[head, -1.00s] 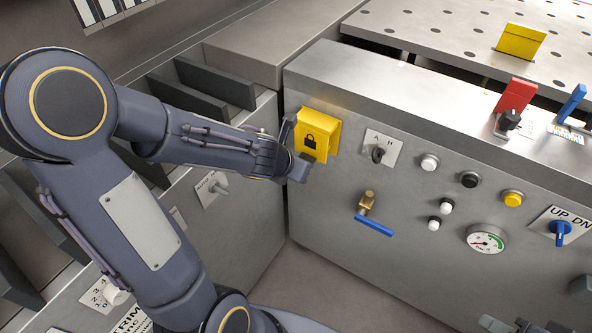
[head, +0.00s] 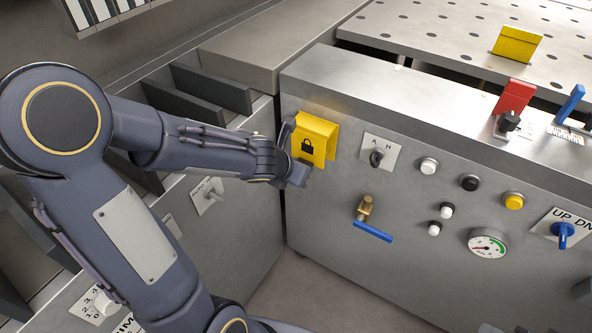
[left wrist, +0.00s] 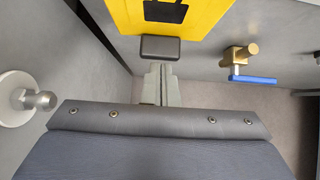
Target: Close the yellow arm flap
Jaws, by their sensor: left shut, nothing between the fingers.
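The yellow flap (head: 314,139) with a black padlock symbol is on the upper left of the grey machine front. Its face stands out from the panel, with a gap visible at its right side. My left gripper (head: 299,175) is shut and empty, just under the flap's lower left. In the wrist view its fingers (left wrist: 162,84) are below the lip; I cannot tell whether they touch it. My right gripper is not in view.
Right of the flap are an A/H key switch (head: 376,158), a brass valve with a blue lever (head: 373,231), several push buttons and a gauge (head: 487,243). A red flap (head: 514,97) and another yellow flap (head: 517,44) stand farther right. The floor below is clear.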

